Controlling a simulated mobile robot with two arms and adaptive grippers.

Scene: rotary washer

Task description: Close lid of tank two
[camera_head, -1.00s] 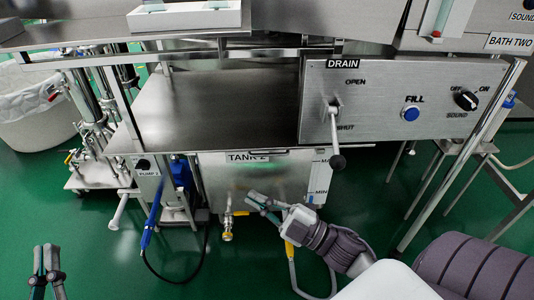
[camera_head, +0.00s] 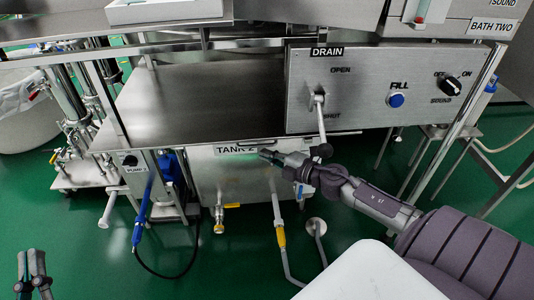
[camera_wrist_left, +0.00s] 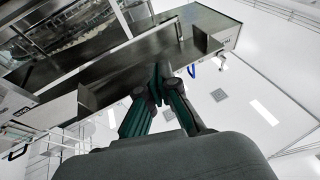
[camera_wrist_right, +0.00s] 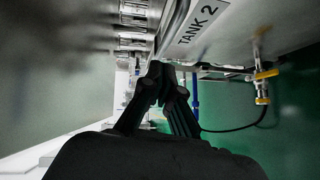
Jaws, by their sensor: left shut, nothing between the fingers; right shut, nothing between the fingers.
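Tank two (camera_head: 250,185) is a steel box under the bench, labelled "TANK 2" (camera_head: 236,149) on its upper front. A flat steel sheet (camera_head: 190,95) lies above it; I cannot tell whether this is the lid or how far the lid is open. My right gripper (camera_head: 265,154) is shut and empty, in front of the tank's upper edge just right of the label. In the right wrist view the fingertips (camera_wrist_right: 161,72) are below the label (camera_wrist_right: 202,22); contact cannot be told. My left gripper (camera_head: 32,262) is shut and empty at the lower left, far from the tank.
A drain panel (camera_head: 365,105) with a lever (camera_head: 320,125) overhangs above my right gripper. A brass valve (camera_head: 219,222) and yellow-handled pipe (camera_head: 280,235) are at the tank's front. A pump (camera_head: 140,175) with a blue hose stands to its left.

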